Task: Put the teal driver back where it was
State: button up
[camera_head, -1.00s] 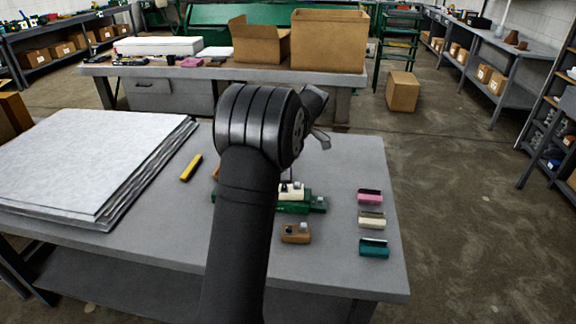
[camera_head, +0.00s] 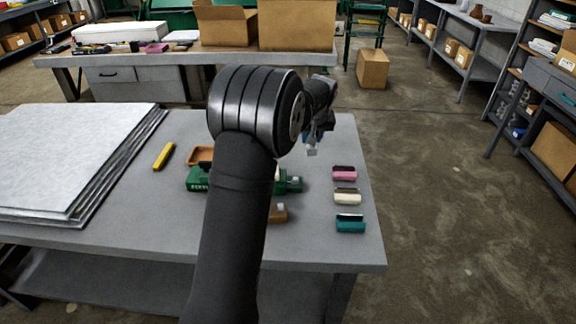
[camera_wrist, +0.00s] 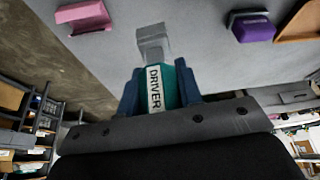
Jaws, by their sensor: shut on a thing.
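My gripper (camera_wrist: 160,90) is shut on the teal driver (camera_wrist: 172,86), with its blue fingers on both sides. A white label reading "DRIVER" faces the wrist camera, and a grey end extends beyond the fingers. In the head view my gripper (camera_head: 316,140) hangs over the right part of the table, behind the row of small blocks. A pink block (camera_head: 345,173), a cream block (camera_head: 346,197) and a teal block (camera_head: 350,225) lie in that row. A green case or tool (camera_head: 197,180) lies partly behind my arm.
A brown block (camera_head: 278,213) and an orange-brown tray (camera_head: 199,156) are by the green thing. A yellow-handled tool (camera_head: 164,156) lies beside stacked sheets (camera_head: 65,150). The wrist view shows a purple block (camera_wrist: 252,27). The table's right edge is mostly clear.

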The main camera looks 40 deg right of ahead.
jog(key=shift+s+d+r+m, duration=0.1)
jog(key=shift+s+d+m, duration=0.25)
jog(key=shift+d+m, duration=0.3)
jog(key=shift+m, duration=0.25)
jog(key=shift+w+a+f, duration=0.3)
jog(key=shift+w+f, duration=1.55)
jog(key=shift+w, duration=0.05)
jog(key=shift+w+a+f, duration=0.3)
jog(key=shift+w+f, duration=1.5)
jog(key=shift+w, duration=0.05)
jog(key=shift+w+a+f, duration=0.3)
jog(key=shift+w+f, duration=1.55)
jog(key=shift+w, duration=0.05)
jog(key=shift+f, duration=0.2)
jog(key=o, duration=1)
jog(key=shift+c, duration=0.2)
jog(key=shift+r, duration=0.1)
